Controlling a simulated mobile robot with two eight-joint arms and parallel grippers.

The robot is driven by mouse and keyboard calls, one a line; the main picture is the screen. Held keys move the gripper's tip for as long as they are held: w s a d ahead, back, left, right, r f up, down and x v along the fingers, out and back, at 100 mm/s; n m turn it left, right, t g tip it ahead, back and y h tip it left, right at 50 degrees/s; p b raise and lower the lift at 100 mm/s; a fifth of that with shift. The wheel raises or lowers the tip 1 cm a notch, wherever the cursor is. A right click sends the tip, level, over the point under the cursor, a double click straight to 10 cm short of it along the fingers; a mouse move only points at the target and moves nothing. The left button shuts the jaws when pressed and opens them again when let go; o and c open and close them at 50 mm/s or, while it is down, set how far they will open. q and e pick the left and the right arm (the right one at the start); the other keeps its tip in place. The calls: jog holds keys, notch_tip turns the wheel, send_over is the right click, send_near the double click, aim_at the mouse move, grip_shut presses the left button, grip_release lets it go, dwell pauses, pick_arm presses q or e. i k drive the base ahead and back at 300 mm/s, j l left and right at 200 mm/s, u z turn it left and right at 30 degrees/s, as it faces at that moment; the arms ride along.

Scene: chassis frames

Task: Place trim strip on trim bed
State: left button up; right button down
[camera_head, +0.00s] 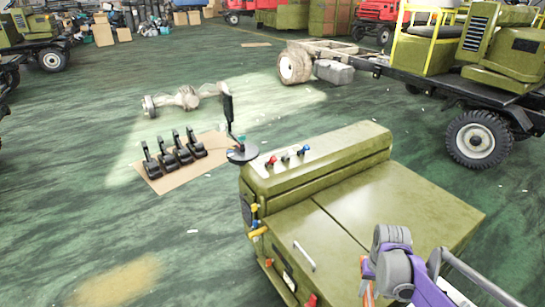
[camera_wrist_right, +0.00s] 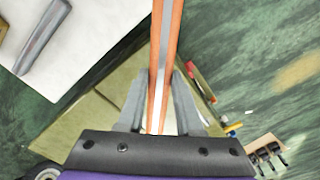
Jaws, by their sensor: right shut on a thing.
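The trim strip (camera_wrist_right: 169,40), long and narrow with orange edges and a pale middle, runs up from my right gripper (camera_wrist_right: 158,95) in the right wrist view. The fingers are shut on it, one at each side; its far end leaves the top of the picture. In the head view, a short orange piece of it (camera_head: 367,292) shows beside my purple and grey right wrist, at the lower right over the green cabinet. The rest is hidden or out of frame. I cannot tell which surface is the trim bed. My left gripper is not in view.
The olive-green cabinet (camera_head: 400,210) has coloured knobs on its raised back and handles at its front. A board with several black pedals (camera_head: 160,180) lies left on the green floor. A bare chassis (camera_head: 330,60) and vehicles stand behind.

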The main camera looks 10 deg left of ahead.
aim_at(279, 154)
jog(key=i+j, duration=0.15)
jog(key=j, duration=0.3)
jog(key=i+j+z, duration=0.1)
jog(key=j, duration=0.35)
jog(key=i+j, duration=0.3)
jog(key=i+j+z, duration=0.1)
jog(key=i+j, duration=0.15)
jog(key=j, duration=0.3)
jog(key=i+j, duration=0.25)
jog(key=j, duration=0.15)
jog(key=i+j+z, duration=0.1)
jog(key=i+j, duration=0.2)
jog(key=j, duration=0.15)
jog(key=i+j, duration=0.3)
jog(key=i+j+z, duration=0.1)
jog(key=i+j, duration=0.15)
jog(key=j, duration=0.3)
jog(key=i, duration=0.35)
jog(key=i+j+z, duration=0.15)
jog(key=i, duration=0.2)
